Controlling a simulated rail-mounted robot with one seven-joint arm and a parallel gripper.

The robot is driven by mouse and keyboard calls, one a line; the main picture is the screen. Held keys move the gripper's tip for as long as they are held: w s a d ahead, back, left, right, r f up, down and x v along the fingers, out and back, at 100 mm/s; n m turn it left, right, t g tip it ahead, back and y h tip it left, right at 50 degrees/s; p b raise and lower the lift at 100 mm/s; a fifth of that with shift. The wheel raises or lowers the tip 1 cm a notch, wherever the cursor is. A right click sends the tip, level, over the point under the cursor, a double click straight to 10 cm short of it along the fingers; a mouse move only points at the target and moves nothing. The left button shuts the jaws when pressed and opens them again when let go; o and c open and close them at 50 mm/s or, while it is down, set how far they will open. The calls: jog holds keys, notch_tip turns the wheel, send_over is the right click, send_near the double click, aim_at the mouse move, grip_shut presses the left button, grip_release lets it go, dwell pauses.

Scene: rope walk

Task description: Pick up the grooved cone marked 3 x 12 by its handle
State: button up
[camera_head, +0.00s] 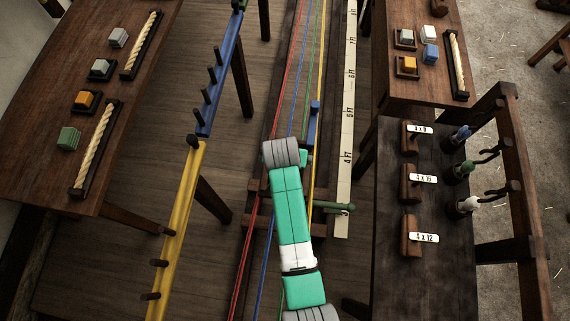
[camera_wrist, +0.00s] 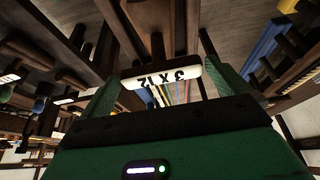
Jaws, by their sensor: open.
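In the wrist view a white label reading 3 X 12, upside down (camera_wrist: 160,77), shows between the two green fingers of my gripper (camera_wrist: 160,70). The fingers stand apart on either side of the label, and I see no grip on anything. The cone's grooves cannot be made out. In the head view I cannot make out this cone or my fingers; my green arm covers the middle.
Coloured ropes (camera_head: 307,62) run beside a white measuring strip (camera_head: 348,90). On the dark right table (camera_head: 430,284) stand other labelled wooden pieces, one marked 4 x 12 (camera_head: 411,236), and several hooks. A yellow pegged rail (camera_head: 180,215) and the left table (camera_head: 60,170) flank the floor.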

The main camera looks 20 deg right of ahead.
jog(key=x, duration=0.5)
jog(key=shift+w+d, duration=0.15)
jog(key=shift+w, duration=0.05)
jog(key=c, duration=1.3)
jog(key=shift+c, duration=0.2)
jog(key=shift+r, duration=0.1)
jog(key=shift+r, duration=0.55)
notch_tip(320, 180, up, 3)
jog(key=shift+f, duration=0.25)
jog(key=s+a, duration=0.2)
jog(key=s, duration=0.5)
jog(key=s+a+r, duration=0.1)
jog(key=s+a, duration=0.2)
jog(key=s, duration=0.5)
jog(key=shift+s+r+b, duration=0.15)
jog(key=shift+b, duration=0.25)
